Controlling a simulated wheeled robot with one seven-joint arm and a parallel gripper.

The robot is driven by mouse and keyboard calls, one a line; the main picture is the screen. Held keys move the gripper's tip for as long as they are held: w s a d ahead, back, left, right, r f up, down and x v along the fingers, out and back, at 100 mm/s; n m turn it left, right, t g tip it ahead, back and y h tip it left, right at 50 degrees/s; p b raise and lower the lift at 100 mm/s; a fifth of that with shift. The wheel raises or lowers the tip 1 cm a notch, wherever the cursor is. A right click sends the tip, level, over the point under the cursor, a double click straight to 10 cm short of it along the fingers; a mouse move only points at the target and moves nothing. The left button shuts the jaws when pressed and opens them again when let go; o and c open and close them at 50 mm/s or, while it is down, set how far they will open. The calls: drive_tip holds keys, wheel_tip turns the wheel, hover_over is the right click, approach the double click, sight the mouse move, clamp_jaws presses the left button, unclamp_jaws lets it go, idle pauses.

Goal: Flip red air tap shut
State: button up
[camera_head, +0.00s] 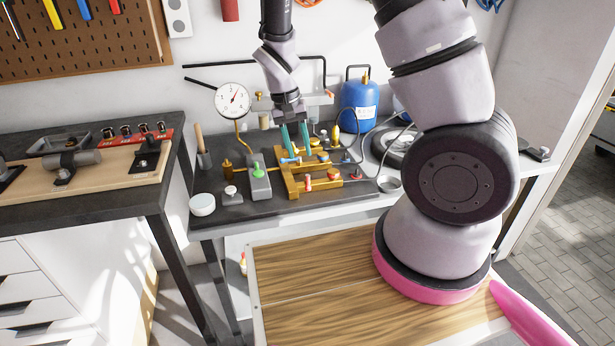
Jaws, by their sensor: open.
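A yellow-brass manifold (291,187) sits on the dark bench mat and carries several small coloured fittings. Two red fittings show at its front: an upright red one (308,184) and a flatter red one (334,174) to its right. Which is the red air tap, and how its lever is turned, is too small to tell. My gripper (295,145) points down over the back of the manifold, its two teal fingers apart. It is behind and above both red fittings. A light blue piece (290,160) shows just below the fingers; contact cannot be told.
A pressure gauge (233,99) stands at the back left and a blue gas bottle (359,106) at the back right. A grey block with a green knob (258,183) and a white bowl (202,204) lie left of the manifold. Thin hoses run on the right.

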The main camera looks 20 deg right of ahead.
sight(307, 183)
drive_tip(key=f, duration=0.3)
drive_tip(key=d+f, duration=0.1)
drive_tip(key=f, duration=0.2)
drive_tip(key=d+f, duration=0.1)
drive_tip(key=f, duration=0.2)
drive_tip(key=shift+s+f, duration=0.15)
drive_tip(key=shift+s, duration=0.05)
drive_tip(key=shift+a, duration=0.1)
